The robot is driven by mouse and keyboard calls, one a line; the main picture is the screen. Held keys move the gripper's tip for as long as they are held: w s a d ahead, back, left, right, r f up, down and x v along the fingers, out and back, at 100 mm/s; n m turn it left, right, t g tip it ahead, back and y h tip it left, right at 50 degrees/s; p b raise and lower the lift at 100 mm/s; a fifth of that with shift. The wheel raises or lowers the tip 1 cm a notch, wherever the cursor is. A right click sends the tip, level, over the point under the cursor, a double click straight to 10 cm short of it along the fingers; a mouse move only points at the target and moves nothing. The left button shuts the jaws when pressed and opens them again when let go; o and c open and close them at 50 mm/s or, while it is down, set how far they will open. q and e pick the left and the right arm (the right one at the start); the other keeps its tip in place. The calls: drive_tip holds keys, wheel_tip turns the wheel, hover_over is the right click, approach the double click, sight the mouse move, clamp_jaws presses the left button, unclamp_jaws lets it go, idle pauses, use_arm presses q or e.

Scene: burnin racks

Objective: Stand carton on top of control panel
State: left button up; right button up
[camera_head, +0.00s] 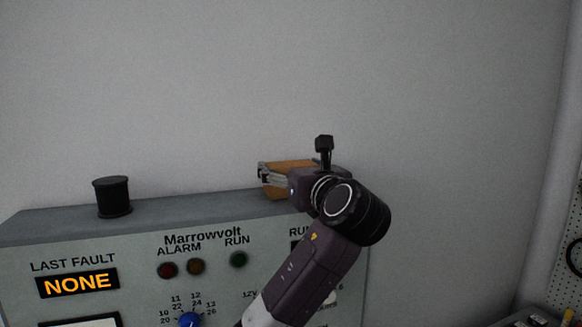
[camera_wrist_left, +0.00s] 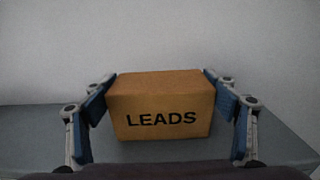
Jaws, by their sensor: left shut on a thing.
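The carton (camera_head: 290,165) is a small brown box, and in the left wrist view the carton (camera_wrist_left: 160,106) shows the word LEADS on its near face. My left gripper (camera_head: 268,174) is shut on it, and in the left wrist view the fingers (camera_wrist_left: 160,100) sit at its left and right sides. The carton is upright at the right part of the control panel's top (camera_head: 200,205). I cannot tell whether its base touches the grey top (camera_wrist_left: 40,130). My arm hides part of the carton and the panel's right side. My right gripper is not in view.
A black spool-like cylinder (camera_head: 112,197) stands on the panel top at the left. The top between it and the carton is clear. A plain wall (camera_head: 300,70) rises behind. A pegboard (camera_head: 575,230) and a dark surface with items are at the far right.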

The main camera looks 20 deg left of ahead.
use_arm(q)
drive_tip(key=o, duration=0.9)
drive_tip(key=shift+f, duration=0.15)
drive_tip(key=o, duration=0.4)
drive_tip(key=shift+w, duration=0.1)
drive_tip(key=shift+r, duration=0.2)
drive_tip(key=b+v, duration=0.6)
drive_tip(key=v, duration=0.6)
drive_tip(key=shift+b, duration=0.3)
